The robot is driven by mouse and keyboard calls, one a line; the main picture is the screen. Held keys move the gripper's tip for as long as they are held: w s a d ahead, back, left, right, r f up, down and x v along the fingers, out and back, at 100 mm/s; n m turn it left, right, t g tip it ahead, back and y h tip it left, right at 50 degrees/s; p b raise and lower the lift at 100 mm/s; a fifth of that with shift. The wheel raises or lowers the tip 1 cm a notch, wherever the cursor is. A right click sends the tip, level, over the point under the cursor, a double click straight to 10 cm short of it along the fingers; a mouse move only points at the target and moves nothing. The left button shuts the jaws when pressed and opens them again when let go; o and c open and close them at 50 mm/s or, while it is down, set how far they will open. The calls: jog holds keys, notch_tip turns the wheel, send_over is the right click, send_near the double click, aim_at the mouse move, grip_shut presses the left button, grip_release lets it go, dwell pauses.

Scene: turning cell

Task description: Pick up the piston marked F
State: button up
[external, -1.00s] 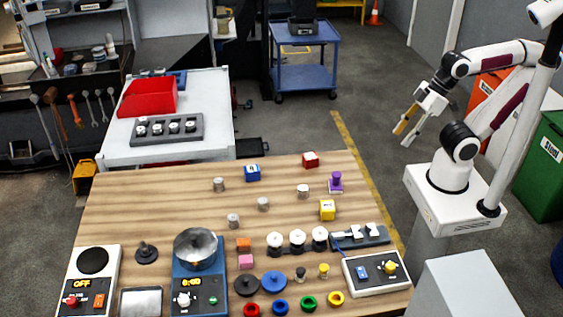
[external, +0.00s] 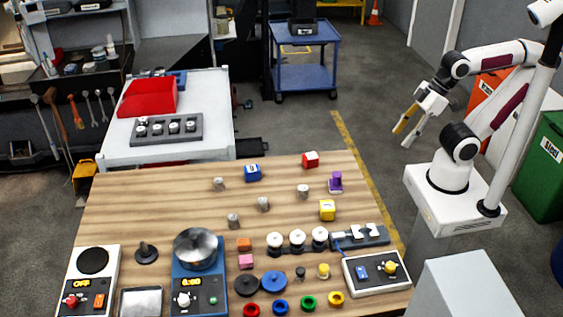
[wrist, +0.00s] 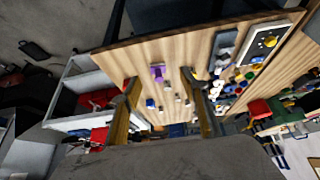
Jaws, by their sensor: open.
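Several small grey metal cylinders, which look like the pistons, stand apart on the wooden table: one at the back left (external: 219,184), one in the middle (external: 263,204), one at the right (external: 303,191) and one nearer the front (external: 233,220). Any letters on them are too small to read, so I cannot tell which is marked F. My gripper (external: 402,136) is open and empty, high to the right of the table, well away from the cylinders. In the wrist view its two fingers (wrist: 160,78) stand apart, with the table beyond them.
A blue cube (external: 252,173), red cube (external: 310,160), yellow cube (external: 327,210) and purple piece (external: 336,183) stand around the cylinders. A pan (external: 195,248), white-topped parts (external: 298,237) and a control box (external: 376,272) fill the front. The table's back left is clear.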

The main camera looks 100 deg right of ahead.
jog(key=shift+w, duration=0.15)
jog(key=w+a+t, duration=0.1)
jog(key=w+t, duration=0.3)
jog(key=w, duration=2.9)
jog(key=w+d+f+m+t+h, duration=0.1)
jog(key=w+f, duration=0.2)
jog(key=w, duration=0.3)
jog(key=w+d+f+m+t, duration=0.1)
jog(key=w+f, duration=0.3)
jog(key=w, duration=0.2)
jog(key=m+t+h, duration=0.1)
jog(key=h, duration=0.1)
send_near(222, 183)
jog(key=shift+w+f, duration=0.25)
jog(key=shift+w, duration=0.85)
jog(key=shift+w+d+f+t+h, duration=0.15)
jog(key=shift+f, duration=0.2)
jog(key=shift+w+d+f+t+h, duration=0.15)
jog(key=shift+w+f, duration=0.05)
jog(key=shift+f, duration=0.2)
jog(key=shift+w, duration=0.1)
jog(key=shift+x, duration=1.2)
